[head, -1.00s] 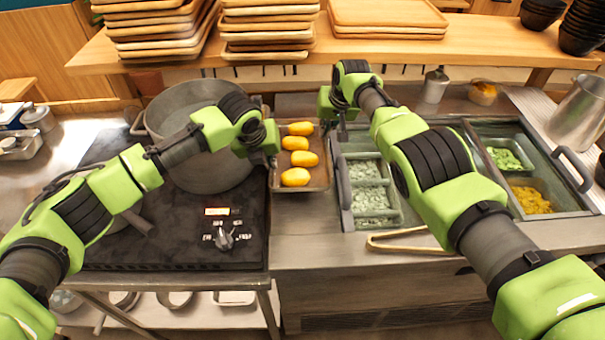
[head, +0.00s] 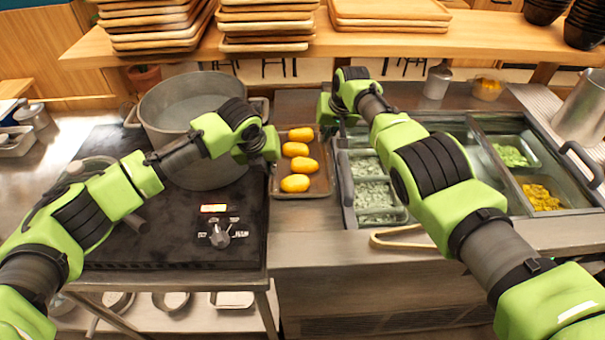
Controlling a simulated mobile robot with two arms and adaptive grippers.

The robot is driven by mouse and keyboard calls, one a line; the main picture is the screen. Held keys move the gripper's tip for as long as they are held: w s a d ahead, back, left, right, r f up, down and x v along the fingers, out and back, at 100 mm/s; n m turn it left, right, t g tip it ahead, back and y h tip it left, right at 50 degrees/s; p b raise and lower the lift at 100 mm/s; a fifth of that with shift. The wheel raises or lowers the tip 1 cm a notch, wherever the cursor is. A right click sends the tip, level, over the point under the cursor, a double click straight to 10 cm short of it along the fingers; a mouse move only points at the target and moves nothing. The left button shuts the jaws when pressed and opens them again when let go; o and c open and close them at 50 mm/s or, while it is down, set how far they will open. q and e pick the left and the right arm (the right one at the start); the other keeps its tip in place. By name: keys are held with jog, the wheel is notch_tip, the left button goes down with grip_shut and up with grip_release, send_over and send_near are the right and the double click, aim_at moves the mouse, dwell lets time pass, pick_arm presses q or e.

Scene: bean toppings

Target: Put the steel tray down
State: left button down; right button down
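The steel tray (head: 303,194) is a narrow metal tray with several yellow oval items (head: 295,183) in a rough row. It lies between my two grippers, at or just above the strip of counter between the stove and the sunk topping bins; I cannot tell whether it touches the counter. My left gripper (head: 270,156) is at its left rim and my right gripper (head: 327,130) at its far right rim. The fingertips are mostly hidden by the gripper bodies, but the tray moves along with both grippers, so they appear closed on its rims.
A large pot (head: 190,110) stands on the black stove (head: 180,235) to the left. Topping bins (head: 377,195) sit close on the right, with tongs (head: 395,240) at the front edge. Bare counter (head: 305,230) shows in front of the tray.

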pick_arm(q)
jog(key=shift+f, duration=0.45)
pick_arm(e)
jog(key=shift+f, duration=0.4)
pick_arm(q)
jog(key=c, duration=2.3)
grip_release()
jog(key=shift+r, duration=0.15)
pick_arm(e)
jog(key=c, duration=2.3)
grip_release()
jog(key=shift+d+r, duration=0.1)
